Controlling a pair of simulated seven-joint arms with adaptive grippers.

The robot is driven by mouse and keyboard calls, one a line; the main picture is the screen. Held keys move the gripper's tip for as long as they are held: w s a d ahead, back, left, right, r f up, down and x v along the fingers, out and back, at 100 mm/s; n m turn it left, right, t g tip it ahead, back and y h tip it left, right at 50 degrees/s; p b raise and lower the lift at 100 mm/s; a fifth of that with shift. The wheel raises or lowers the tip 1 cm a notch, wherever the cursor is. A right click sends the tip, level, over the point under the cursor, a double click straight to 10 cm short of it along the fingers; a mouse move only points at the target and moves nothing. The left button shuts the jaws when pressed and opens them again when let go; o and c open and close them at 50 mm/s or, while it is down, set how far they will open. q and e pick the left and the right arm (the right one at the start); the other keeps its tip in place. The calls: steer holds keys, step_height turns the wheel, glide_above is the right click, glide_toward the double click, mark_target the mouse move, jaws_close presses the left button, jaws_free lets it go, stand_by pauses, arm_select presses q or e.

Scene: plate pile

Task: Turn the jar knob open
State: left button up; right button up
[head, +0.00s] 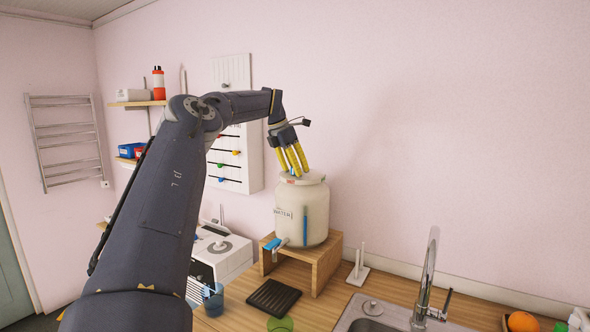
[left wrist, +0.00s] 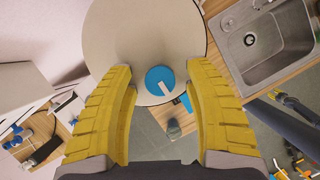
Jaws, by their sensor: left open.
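The cream water jar (head: 301,218) stands upright on a small wooden stand (head: 328,262), with a blue tap (head: 271,244) low on its front. My left gripper (head: 295,172) is over the jar's lid, fingers pointing down. In the left wrist view, my left gripper (left wrist: 162,122) is open and empty, its yellow fingers apart. A round blue knob (left wrist: 154,77) with a white mark shows between the fingers, in front of the jar's pale round top (left wrist: 125,35). I cannot tell whether the fingers touch the lid. My right gripper (left wrist: 293,105) seems to show small at the right edge; its jaws are unclear.
A blue cup (head: 213,302) and a black ribbed tray (head: 273,298) lie on the counter before the stand. A white machine (head: 224,256) is left of it. The steel sink (head: 368,324) and tap (head: 427,275) are at right, with an orange fruit (head: 522,322) beyond.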

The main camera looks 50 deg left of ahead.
arm_select(q)
steer(key=shift+c, duration=0.3)
jaws_close()
steer(key=shift+n, duration=0.4)
steer(key=n+y, duration=0.1)
steer(key=n, duration=0.2)
steer(key=n+y, duration=0.1)
steer(key=n, duration=0.1)
steer(key=shift+d+n+y, duration=0.1)
steer(key=shift+n+y, duration=0.2)
steer(key=shift+n, duration=0.1)
steer(key=n, duration=0.2)
steer(key=n+g+y, duration=0.1)
steer(key=n, duration=0.2)
steer(key=shift+w+y, duration=0.1)
steer(key=shift+y, duration=0.2)
steer(key=shift+n+g, duration=0.3)
steer(key=shift+o, duration=0.3)
jaws_free()
